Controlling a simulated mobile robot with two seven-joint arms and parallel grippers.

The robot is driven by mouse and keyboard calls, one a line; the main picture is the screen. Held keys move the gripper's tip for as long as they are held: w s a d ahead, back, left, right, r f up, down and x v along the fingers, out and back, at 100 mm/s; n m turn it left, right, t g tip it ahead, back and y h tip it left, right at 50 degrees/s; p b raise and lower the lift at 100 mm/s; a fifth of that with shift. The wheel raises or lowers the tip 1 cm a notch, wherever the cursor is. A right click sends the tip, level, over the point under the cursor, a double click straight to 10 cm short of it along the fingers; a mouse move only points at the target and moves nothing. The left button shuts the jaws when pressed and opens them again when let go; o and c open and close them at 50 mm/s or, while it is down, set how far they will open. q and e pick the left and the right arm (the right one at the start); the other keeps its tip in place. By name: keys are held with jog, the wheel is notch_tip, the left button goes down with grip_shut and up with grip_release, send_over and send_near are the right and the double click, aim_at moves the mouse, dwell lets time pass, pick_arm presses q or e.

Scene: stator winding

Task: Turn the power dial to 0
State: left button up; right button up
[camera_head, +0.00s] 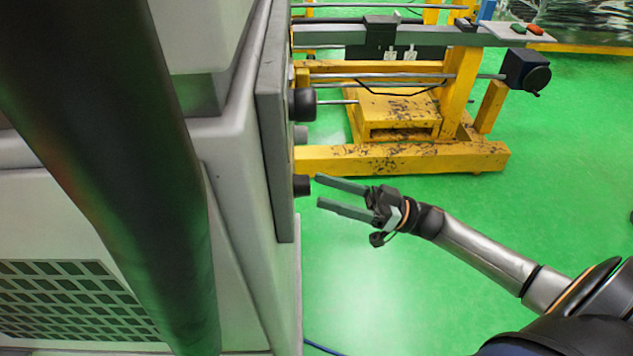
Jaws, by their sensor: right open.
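Several dark round knobs stick out from the side panel (272,130) of the grey machine. A large black one (303,105) is at the top, a smaller grey one (301,137) is below it, and a black one (302,185) is lowest. I cannot tell which is the power dial, and no markings are readable. My right gripper (319,190) is open and empty. Its two fingers point left at the lowest knob, with a small gap in the picture; contact is not clear. My left gripper is not in view.
The grey machine cabinet (85,215) with a vent grille fills the left side. A yellow metal frame (400,158) with rods and a black handwheel (527,70) stands behind. A blue cable (322,347) lies on the floor. The green floor (400,300) around my right arm is clear.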

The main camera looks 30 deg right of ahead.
aim_at(302, 186)
jog(key=shift+x, duration=1.45)
jog(key=shift+c, duration=0.3)
grip_shut()
